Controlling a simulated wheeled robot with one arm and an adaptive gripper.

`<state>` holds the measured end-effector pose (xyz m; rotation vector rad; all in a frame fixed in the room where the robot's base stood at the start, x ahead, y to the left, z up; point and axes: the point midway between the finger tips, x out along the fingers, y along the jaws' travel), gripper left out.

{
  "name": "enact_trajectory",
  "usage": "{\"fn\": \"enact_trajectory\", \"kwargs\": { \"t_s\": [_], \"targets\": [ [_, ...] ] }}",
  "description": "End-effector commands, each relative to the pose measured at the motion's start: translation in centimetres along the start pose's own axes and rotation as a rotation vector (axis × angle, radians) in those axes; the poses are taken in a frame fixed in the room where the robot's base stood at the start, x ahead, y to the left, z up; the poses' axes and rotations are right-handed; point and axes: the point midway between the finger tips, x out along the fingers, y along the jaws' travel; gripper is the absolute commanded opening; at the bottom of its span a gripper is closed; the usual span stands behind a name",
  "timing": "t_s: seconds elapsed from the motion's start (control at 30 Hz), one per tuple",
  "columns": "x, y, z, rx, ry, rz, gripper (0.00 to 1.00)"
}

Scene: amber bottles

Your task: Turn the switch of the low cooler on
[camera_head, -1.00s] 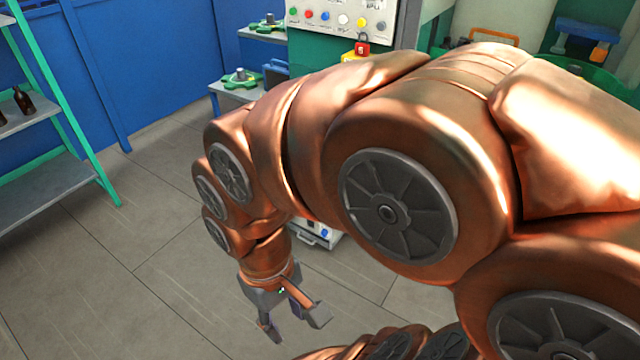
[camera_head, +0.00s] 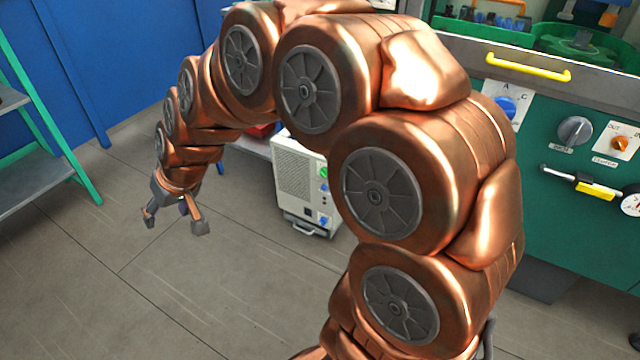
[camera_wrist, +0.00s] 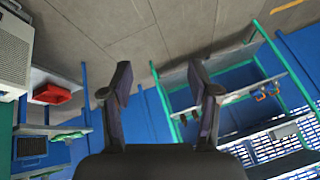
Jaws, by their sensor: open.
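The low cooler (camera_head: 299,180) is a small cream-white box with a grille, standing on the floor behind my arm. Its front carries a green knob (camera_head: 324,172) and, lower down, a blue switch (camera_head: 323,221); part of its right side is hidden by my arm. My gripper (camera_head: 176,226) is open and empty, hanging above the floor to the left of the cooler and apart from it. In the wrist view the open fingers (camera_wrist: 158,95) hold nothing, and the cooler (camera_wrist: 14,50) shows only partly at the left edge.
A green machine panel (camera_head: 470,150) with knobs, a yellow handle (camera_head: 528,67) and a gauge stands at right. A green-framed shelf (camera_head: 35,185) stands at left before blue walls. A red object (camera_wrist: 52,94) lies on a shelf in the wrist view. The floor between is clear.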

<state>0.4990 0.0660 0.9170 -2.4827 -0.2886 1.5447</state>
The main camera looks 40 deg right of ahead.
Motion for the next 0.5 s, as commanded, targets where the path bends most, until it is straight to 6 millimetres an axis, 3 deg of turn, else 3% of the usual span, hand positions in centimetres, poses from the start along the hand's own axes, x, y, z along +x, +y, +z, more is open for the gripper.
{"fn": "enact_trajectory", "kwargs": {
  "t_s": [0.03, 0.27, 0.5],
  "targets": [
    [2.6, 0.7, -1.5, 0.015, 0.045, -0.008, 0.61],
    [9.5, 4.8, -9.9, 0.098, 0.287, 0.007, 0.61],
    [16.0, 13.0, -16.5, 0.21, 0.52, 0.114, 0.61]
  ]
}}
